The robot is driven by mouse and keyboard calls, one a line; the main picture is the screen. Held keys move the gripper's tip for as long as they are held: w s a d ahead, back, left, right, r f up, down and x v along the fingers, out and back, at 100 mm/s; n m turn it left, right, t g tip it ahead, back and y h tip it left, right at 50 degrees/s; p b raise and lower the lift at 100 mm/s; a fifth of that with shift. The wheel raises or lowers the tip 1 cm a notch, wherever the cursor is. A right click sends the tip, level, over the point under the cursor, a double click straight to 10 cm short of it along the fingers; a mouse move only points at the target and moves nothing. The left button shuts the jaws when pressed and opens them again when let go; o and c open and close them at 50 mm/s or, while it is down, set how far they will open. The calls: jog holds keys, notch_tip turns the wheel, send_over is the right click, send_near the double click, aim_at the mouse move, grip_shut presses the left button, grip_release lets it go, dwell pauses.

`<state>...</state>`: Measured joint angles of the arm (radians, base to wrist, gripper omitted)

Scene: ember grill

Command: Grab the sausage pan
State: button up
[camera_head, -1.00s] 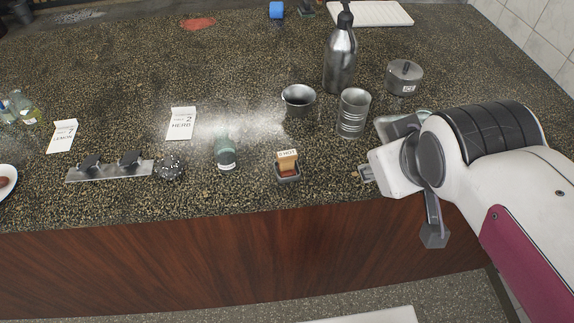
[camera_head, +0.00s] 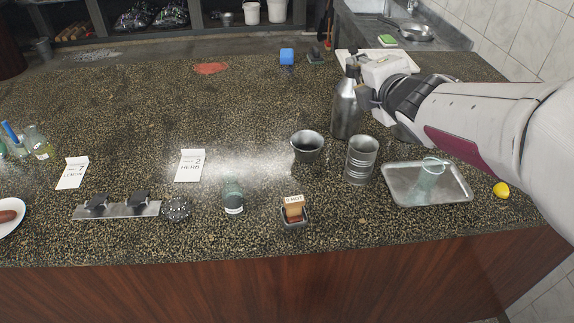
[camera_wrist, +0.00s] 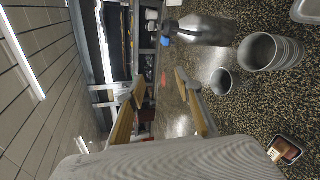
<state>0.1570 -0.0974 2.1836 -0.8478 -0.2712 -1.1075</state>
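A dark pan (camera_head: 405,30) with a handle lies on the back counter by the sink at upper right in the head view; its contents are too small to tell. It cannot be made out in the wrist view. My gripper (camera_head: 364,97) is raised beside the steel bottle (camera_head: 347,108), well in front of the pan and apart from it. In the wrist view my gripper (camera_wrist: 158,80) shows two tan fingers spread apart with nothing between them. A sausage (camera_head: 8,215) lies on a white plate (camera_head: 12,230) at the far left.
Two metal cups (camera_head: 307,147) (camera_head: 361,160) stand near the bottle. A white board (camera_head: 408,57) lies behind my gripper.

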jog(key=w+a+f+n+y, duration=0.3)
jog(key=w+a+n+y, duration=0.25)
jog(key=n, duration=0.45)
jog(key=n+g+y, duration=1.2)
jog(key=n+g, duration=0.4)
jog(key=n, duration=0.7)
send_over(294, 209)
jog(key=w+d, duration=0.2)
jog(key=d, duration=0.1)
notch_tip(294, 209, down, 15)
jog(key=shift+s+d+h, duration=0.1)
jog(key=shift+s+h, duration=0.15)
jog(key=shift+s, duration=0.15)
jog(key=shift+f, duration=1.1)
jog(key=shift+f, duration=0.1)
